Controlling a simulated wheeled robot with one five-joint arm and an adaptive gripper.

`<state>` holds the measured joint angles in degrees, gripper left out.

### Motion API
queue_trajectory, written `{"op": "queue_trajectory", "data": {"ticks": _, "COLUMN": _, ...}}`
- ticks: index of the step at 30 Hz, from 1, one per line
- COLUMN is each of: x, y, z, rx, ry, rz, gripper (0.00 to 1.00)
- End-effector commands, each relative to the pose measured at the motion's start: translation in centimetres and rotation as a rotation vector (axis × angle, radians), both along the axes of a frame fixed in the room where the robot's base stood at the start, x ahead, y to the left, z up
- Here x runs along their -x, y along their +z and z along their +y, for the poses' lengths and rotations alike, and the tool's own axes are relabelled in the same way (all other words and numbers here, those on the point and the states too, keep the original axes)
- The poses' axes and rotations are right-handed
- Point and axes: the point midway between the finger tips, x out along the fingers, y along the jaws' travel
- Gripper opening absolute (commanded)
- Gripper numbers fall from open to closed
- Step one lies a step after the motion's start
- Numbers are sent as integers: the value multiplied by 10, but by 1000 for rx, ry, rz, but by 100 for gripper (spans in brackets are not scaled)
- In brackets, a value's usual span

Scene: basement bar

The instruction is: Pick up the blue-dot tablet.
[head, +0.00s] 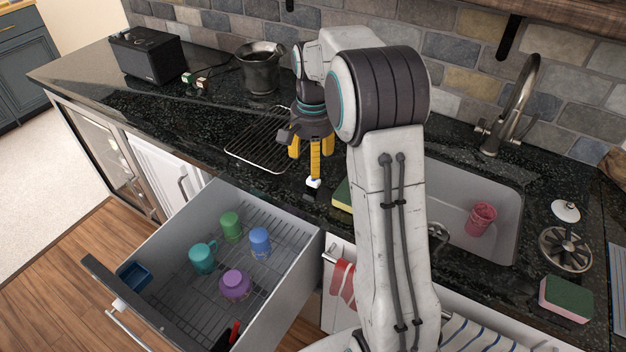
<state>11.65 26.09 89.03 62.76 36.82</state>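My gripper (314,168), with yellow fingers, hangs down over the dark counter between the wire rack and the sink. A small white block (313,183) shows right at the tip of its front finger, at the counter's front edge. It may be the tablet, but no blue dot can be made out on it. I cannot tell whether the fingers are closed on the block or only next to it. Two small pale blocks with coloured marks lie at the back left, one here (201,82); no blue mark is clear on them.
An open drawer (297,285) below holds several cups on a wire rack. A black speaker (146,56), a dark pot (260,70) and a wire rack (262,140) are on the counter. A sponge (342,196) lies beside my arm. The sink (460,195) holds a pink cup (481,218).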

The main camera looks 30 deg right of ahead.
Motion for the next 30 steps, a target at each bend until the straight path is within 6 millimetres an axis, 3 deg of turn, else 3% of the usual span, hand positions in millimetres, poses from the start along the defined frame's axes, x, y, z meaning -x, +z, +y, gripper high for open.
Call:
{"op": "queue_trajectory", "data": {"ticks": 8, "x": -22, "y": -26, "z": -16, "rx": -8, "ry": -97, "rz": 33, "gripper": 62}}
{"op": "queue_trajectory", "data": {"ticks": 20, "x": -24, "y": -55, "z": -16, "rx": -10, "ry": -108, "rz": 38, "gripper": 62}}
{"op": "queue_trajectory", "data": {"ticks": 30, "x": -26, "y": -93, "z": -15, "rx": -10, "ry": -108, "rz": 38, "gripper": 62}}
